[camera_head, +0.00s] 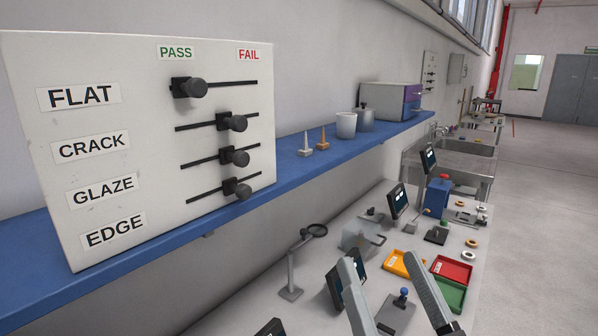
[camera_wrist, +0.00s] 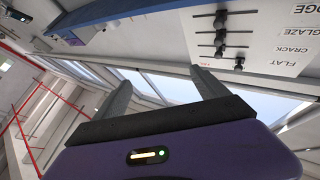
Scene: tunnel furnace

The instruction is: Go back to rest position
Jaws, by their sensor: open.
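My gripper (camera_head: 384,259) shows at the bottom of the head view, its two grey fingers apart with nothing between them. In the wrist view my gripper (camera_wrist: 163,78) is also open and empty, over a background of wall and windows. A white panel (camera_head: 140,185) stands on a blue shelf (camera_head: 300,180) at the left. Its FLAT slider (camera_head: 190,87) sits to the left under PASS. The CRACK slider (camera_head: 232,122), GLAZE slider (camera_head: 236,157) and EDGE slider (camera_head: 238,190) sit further right. My fingers are apart from the panel, below and right of it.
Below the shelf, a light bench (camera_head: 345,210) holds a magnifier stand (camera_head: 292,268), small screens, an orange tray (camera_head: 396,262), a red tray (camera_head: 452,269) and a green tray (camera_head: 450,296). A sink (camera_head: 470,146) lies beyond. Open floor (camera_head: 545,220) is at the right.

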